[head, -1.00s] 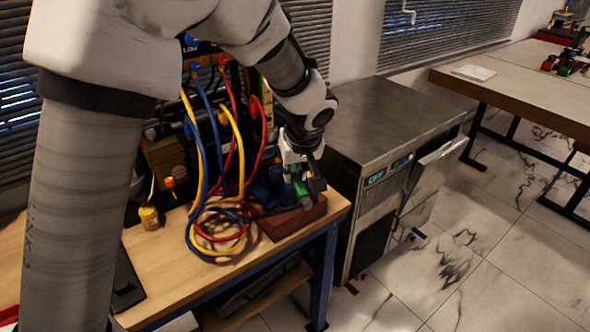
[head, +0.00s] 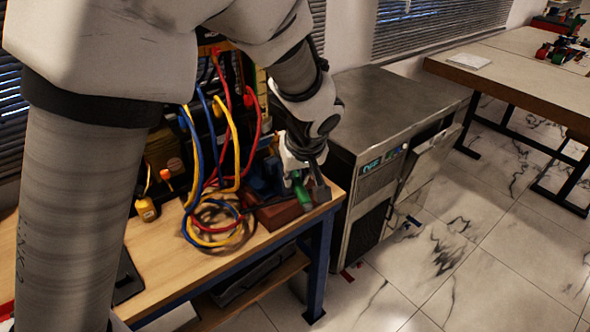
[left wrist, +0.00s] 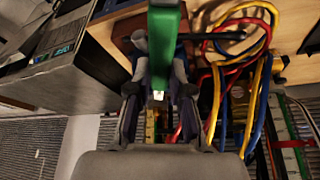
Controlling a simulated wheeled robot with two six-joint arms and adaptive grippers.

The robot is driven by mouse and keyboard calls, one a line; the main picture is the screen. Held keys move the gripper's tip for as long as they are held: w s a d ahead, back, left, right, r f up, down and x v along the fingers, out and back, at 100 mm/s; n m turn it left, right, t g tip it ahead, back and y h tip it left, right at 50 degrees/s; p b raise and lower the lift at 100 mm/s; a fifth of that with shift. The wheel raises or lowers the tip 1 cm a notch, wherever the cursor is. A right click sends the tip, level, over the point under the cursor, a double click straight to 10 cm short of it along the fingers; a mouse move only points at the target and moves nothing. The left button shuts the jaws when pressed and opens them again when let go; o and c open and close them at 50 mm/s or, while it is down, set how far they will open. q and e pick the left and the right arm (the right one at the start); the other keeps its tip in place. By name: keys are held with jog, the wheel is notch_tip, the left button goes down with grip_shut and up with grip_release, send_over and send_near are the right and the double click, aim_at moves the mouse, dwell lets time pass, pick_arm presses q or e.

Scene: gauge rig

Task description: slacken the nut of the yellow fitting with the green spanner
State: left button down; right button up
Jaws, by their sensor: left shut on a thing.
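My left gripper (head: 304,180) is shut on the green spanner (head: 302,194), low over the right end of the workbench. In the left wrist view, the green spanner (left wrist: 163,45) lies between the two fingers of the left gripper (left wrist: 160,95) and runs up out of the picture. In the head view, the gripper hides most of the spanner. Yellow hoses (head: 235,140) hang from the gauge rig behind, beside red and blue ones. I cannot make out the yellow fitting's nut in either view. My right gripper is not in view.
A reddish-brown block (head: 279,215) lies on the workbench (head: 190,275) under the gripper. Coiled hoses (head: 215,238) lie just left of it. A metal cabinet (head: 400,100) stands close on the right. A small yellow bottle-like item (head: 145,210) stands at the left.

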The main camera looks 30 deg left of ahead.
pick_arm(q)
jog(key=shift+r+p, duration=1.8)
jog(key=shift+r, duration=0.5)
jog(key=shift+f, duration=0.1)
